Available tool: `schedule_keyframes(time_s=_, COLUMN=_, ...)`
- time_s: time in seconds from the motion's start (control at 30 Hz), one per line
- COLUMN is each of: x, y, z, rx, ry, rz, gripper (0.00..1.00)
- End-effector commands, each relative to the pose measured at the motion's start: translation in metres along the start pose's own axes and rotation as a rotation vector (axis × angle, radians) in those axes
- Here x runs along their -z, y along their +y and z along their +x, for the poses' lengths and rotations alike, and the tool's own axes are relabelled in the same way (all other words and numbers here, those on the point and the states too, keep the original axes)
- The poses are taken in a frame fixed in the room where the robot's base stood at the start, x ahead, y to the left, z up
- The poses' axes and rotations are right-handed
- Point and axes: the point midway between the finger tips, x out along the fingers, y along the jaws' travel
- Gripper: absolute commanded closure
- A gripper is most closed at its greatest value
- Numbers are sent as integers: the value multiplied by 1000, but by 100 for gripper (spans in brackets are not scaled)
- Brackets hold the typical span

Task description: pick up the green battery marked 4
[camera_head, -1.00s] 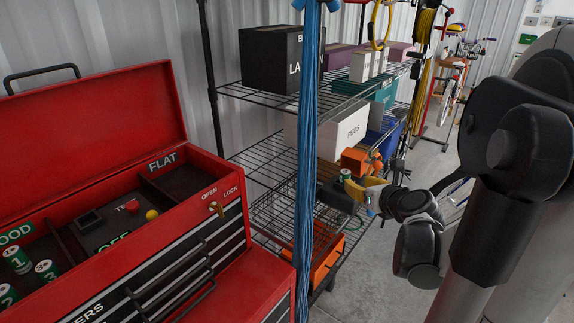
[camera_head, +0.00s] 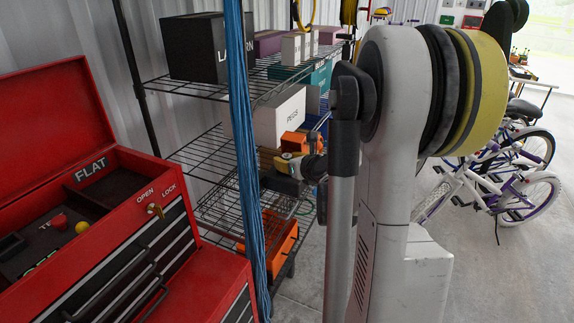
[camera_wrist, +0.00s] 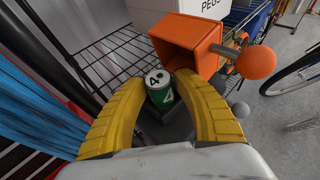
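The green battery marked 4 (camera_wrist: 160,92) has a white top and stands between the two yellow fingers of my gripper (camera_wrist: 161,84) in the wrist view. The fingers come in close on both its sides, and I cannot tell whether they touch it. Its base is in or at a dark grey block (camera_wrist: 170,126), partly hidden by the fingers. In the head view my gripper (camera_head: 288,164) is small, over the dark block (camera_head: 281,183) at the wire shelf, and largely hides the battery.
An orange open box (camera_wrist: 188,42) with an orange ball knob (camera_wrist: 256,62) is close beyond my right finger. Blue cables (camera_head: 243,150) hang in front of the wire shelf (camera_head: 190,158). A red toolbox (camera_head: 150,215) stands at left. Bicycles (camera_head: 490,185) stand on the floor at right.

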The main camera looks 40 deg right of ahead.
Motion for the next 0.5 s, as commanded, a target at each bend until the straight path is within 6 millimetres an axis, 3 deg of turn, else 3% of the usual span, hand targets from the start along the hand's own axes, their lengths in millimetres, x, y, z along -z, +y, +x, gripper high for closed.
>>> schedule_keyframes(time_s=0.03, x=0, y=0, z=0, rx=0, ry=0, rz=0, gripper=73)
schedule_keyframes(time_s=0.1, x=0, y=0, z=0, rx=0, ry=0, rz=0, gripper=94)
schedule_keyframes(time_s=0.13, x=0, y=0, z=0, rx=0, ry=0, rz=0, gripper=100)
schedule_keyframes(time_s=0.5, x=0, y=0, z=0, rx=0, ry=0, rz=0, gripper=100)
